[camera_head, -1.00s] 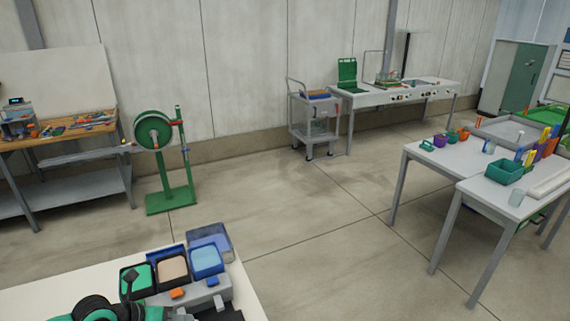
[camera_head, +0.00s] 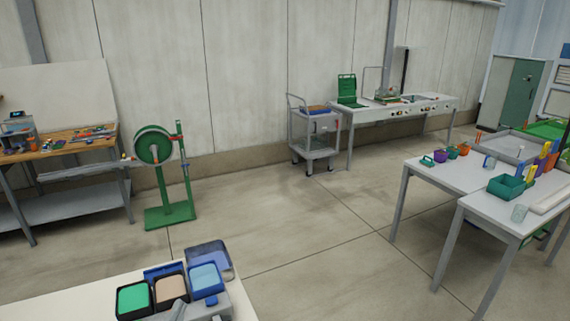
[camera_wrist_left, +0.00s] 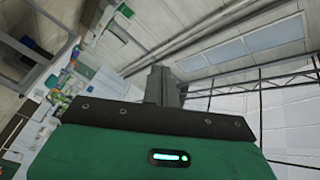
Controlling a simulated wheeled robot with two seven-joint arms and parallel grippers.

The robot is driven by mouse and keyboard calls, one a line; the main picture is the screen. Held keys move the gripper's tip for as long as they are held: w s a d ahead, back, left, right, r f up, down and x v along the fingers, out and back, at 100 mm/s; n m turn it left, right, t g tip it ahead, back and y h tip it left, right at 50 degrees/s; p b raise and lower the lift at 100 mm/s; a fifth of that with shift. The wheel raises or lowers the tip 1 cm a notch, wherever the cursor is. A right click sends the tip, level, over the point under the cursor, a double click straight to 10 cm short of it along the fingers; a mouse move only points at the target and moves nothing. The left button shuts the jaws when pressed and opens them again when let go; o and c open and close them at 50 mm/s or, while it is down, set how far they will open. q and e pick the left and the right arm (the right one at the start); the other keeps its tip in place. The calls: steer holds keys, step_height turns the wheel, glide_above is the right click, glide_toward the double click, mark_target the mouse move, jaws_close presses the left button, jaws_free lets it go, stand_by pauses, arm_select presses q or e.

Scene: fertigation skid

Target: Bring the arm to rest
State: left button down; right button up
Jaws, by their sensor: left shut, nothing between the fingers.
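My left gripper shows in the left wrist view (camera_wrist_left: 162,84). Its dark grey fingers are together and empty, in front of the green and black wrist housing with a lit strip. No object touches the fingers there; wall, ceiling and far-off clutter lie behind them. In the head view, a small grey piece at the bottom edge, over the near table's container unit, may be part of this gripper; it is too cut off to tell. My right gripper is in neither view.
The near pale table (camera_head: 82,300) carries green (camera_head: 132,300), tan (camera_head: 171,288) and blue (camera_head: 205,278) containers. A green reel stand (camera_head: 170,215), a grey cart (camera_head: 316,138) and a white-topped table (camera_head: 440,178) stand beyond. Open floor lies between them.

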arm_select(q)
steer(key=s+a+f+n+g+y, duration=0.4)
steer(key=s+f+n+g, duration=0.1)
steer(key=f+n, duration=0.15)
steer(key=s+d+f+n+g+h, duration=0.1)
steer(key=s+d+f+n+g, duration=0.1)
steer(key=s+f+g, duration=0.55)
steer(key=s+d+f+n+g+h, duration=0.1)
steer(key=s+d+f+g+h, duration=0.3)
steer(key=s, duration=0.6)
step_height(320, 180, down, 34)
steer(key=s+a+y+b, duration=0.1)
steer(key=s+a+y, duration=0.1)
steer(key=a, duration=0.1)
steer(key=s+a+f+g+b, duration=0.1)
steer(key=s+a+f, duration=0.2)
steer(key=s+f, duration=1.5)
steer(key=shift+f+y, duration=0.3)
steer(key=shift+f, duration=0.15)
